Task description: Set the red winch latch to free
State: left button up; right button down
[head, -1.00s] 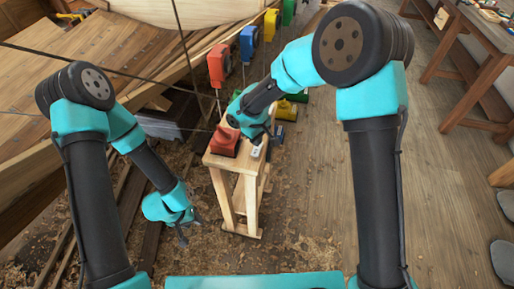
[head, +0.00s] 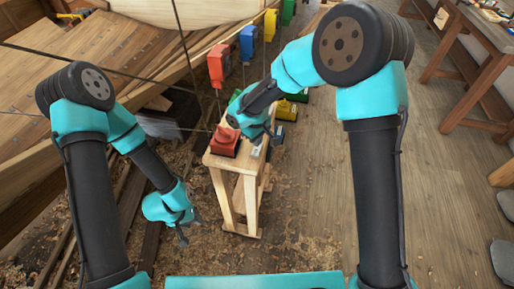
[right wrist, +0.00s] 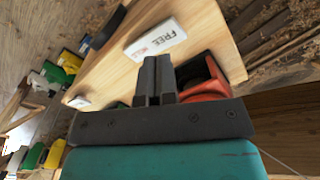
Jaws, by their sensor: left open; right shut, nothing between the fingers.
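The red winch (head: 225,142) sits on top of a small wooden bench. The gripper body hides part of the winch, and I cannot clearly make out the latch. My left gripper (head: 184,236) is open and empty, low to the left of the bench.
A dark bar (right wrist: 107,27) lies at the bench edge beyond the label. A second white label (right wrist: 77,101) is further along. Red (head: 217,65), blue (head: 248,44) and yellow (head: 270,24) blocks hang along the hull.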

aim_at(256, 151)
jog(key=shift+f, duration=2.2)
dwell(2.2)
jog(key=shift+r, duration=3.5)
jog(key=s+d+f+m+y, duration=0.2)
jog(key=s+d+f+m, duration=0.1)
jog(key=s+d+f, duration=0.4)
jog(key=s+d+f+m+y, duration=0.2)
jog(key=d+f, duration=0.2)
jog(key=f, duration=0.4)
jog(key=s+d+f+m, duration=0.5)
jog(key=s+d+f, duration=0.2)
jog(key=s+d, duration=0.3)
jog(key=shift+s+m+t, duration=0.4)
jog(key=shift+s, duration=0.8)
jog(key=shift+f, duration=0.1)
